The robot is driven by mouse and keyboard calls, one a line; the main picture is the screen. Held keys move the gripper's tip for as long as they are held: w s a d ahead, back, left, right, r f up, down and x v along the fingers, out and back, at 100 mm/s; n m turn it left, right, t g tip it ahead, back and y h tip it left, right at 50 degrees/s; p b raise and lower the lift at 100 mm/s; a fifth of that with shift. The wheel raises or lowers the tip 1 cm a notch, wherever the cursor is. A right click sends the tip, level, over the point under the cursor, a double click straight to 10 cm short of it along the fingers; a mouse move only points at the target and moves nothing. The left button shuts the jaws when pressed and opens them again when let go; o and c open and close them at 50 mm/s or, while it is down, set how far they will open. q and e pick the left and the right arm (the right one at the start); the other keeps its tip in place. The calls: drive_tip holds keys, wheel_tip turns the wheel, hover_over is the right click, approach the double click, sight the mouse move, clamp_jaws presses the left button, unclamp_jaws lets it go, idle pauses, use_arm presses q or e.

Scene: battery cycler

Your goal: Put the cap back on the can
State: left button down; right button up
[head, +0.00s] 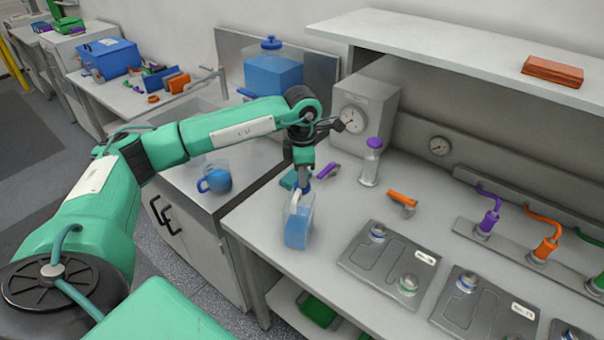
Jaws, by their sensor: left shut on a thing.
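A translucent can (298,229) with blue liquid in its lower part stands near the left end of the bench. My left gripper (303,180) points down right over its top. It is shut on a small blue cap (305,187), which shows only in part between the fingertips. The cap is at or just above the can's mouth; I cannot tell whether it touches. The can's neck is mostly hidden by the fingers. My right gripper is not in view.
A teal object (289,180) and a purple object (328,171) lie close behind the can. A purple-capped bottle (371,162) and a gauge box (364,112) stand farther back. Grey trays (388,264) lie to the right.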

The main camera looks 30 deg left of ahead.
use_arm(q)
drive_tip(key=shift+f, duration=0.15)
idle(0.8)
drive_tip(key=c, duration=0.7)
unclamp_jaws()
drive_tip(key=shift+r+p, duration=1.4)
drive_tip(key=shift+r, duration=2.15)
